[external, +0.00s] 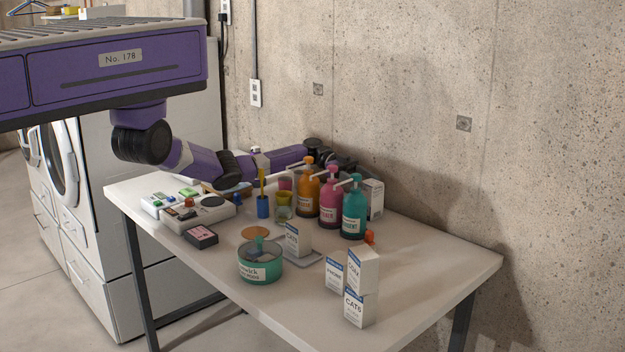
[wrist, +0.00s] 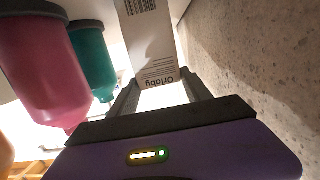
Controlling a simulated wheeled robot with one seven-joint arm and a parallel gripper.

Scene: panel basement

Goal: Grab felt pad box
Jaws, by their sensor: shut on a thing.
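My gripper (wrist: 162,84) is shut on a white box (wrist: 150,40) with a barcode and the word "Orlaby", a finger on each side. In the external view the white box (external: 376,193) stands upright near the wall, partly hidden by the teal pump bottle. My gripper (external: 352,168) is there largely hidden behind the pump bottles. I cannot read from either view whether this box is labelled as felt pads.
Orange (external: 305,195), pink (external: 331,200) and teal (external: 354,212) pump bottles stand close beside the box. The concrete wall (external: 430,160) is just behind. Several white boxes (external: 358,308), a green tin (external: 260,268) and a dark box (external: 200,237) are nearer the front. The table's right end (external: 450,262) is clear.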

